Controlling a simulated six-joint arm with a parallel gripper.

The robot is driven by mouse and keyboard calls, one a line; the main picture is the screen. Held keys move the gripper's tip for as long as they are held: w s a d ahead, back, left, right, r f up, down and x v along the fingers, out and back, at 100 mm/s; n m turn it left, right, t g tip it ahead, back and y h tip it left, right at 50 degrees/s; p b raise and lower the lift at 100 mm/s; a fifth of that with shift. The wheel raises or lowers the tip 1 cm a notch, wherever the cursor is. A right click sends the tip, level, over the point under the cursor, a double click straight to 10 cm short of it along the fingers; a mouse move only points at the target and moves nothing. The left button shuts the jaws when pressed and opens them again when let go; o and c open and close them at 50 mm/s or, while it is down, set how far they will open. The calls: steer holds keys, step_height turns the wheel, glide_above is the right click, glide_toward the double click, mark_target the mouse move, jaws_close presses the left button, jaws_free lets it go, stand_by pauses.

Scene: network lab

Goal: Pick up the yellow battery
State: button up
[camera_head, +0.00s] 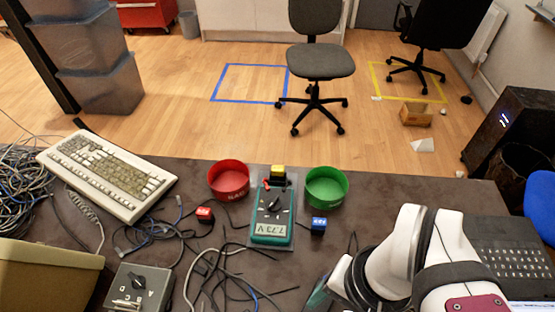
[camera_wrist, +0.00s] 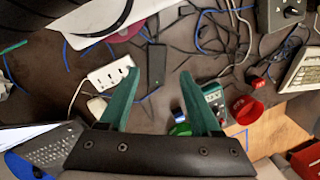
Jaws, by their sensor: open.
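The yellow battery (camera_head: 278,171) stands in a dark holder at the far end of the teal multimeter (camera_head: 272,230), between the red bowl (camera_head: 229,180) and the green bowl (camera_head: 326,187). I cannot make the battery out clearly in the wrist view. My gripper (camera_wrist: 159,72) is open, with its green fingers spread and nothing held between them. In the head view, only part of a green finger shows beside my arm at the bottom, well nearer than the battery. The multimeter also shows in the wrist view (camera_wrist: 213,93), partly behind the right finger.
A red battery (camera_head: 205,214) lies left of the multimeter and a blue battery (camera_head: 318,225) right of it. Loose cables spread over the front and left. A keyboard (camera_head: 107,172), a switch box (camera_head: 138,288) and a laptop (camera_head: 515,250) also take up room.

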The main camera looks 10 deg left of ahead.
steer(key=w+r+m, duration=0.3)
steer(key=w+r, duration=0.3)
steer(key=w, duration=0.7)
steer(key=m+h, duration=0.2)
steer(key=m, duration=0.7)
glide_above(278, 168)
step_height(278, 168, down, 8)
step_height(278, 168, down, 16)
steer(key=shift+f, duration=0.15)
jaws_close()
